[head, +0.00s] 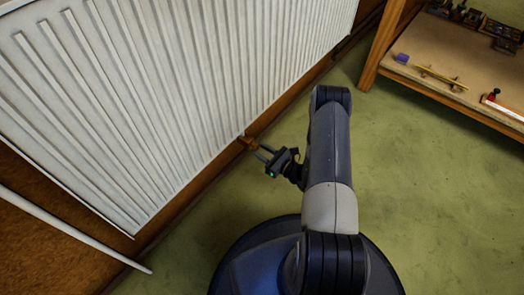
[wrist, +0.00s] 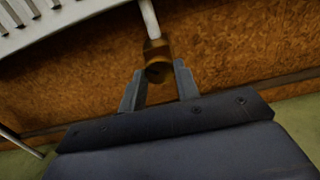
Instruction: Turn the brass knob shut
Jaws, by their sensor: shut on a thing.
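The brass knob (head: 247,142) sits low at the bottom edge of the white radiator, near the wall's base. In the wrist view the knob (wrist: 158,62) is a short brass cylinder under a white pipe (wrist: 149,18). My gripper (head: 258,151) reaches it from the right in the head view. In the wrist view my gripper's two fingers (wrist: 158,82) stand on either side of the knob's near end and are shut on it. The exact contact faces are hard to make out in the dim light.
The white ribbed radiator (head: 180,85) fills the wall on the left. A white pipe (head: 75,232) slants along the wall at lower left. A wooden workbench (head: 440,85) with small tools stands at upper right. Green floor (head: 420,190) lies clear between.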

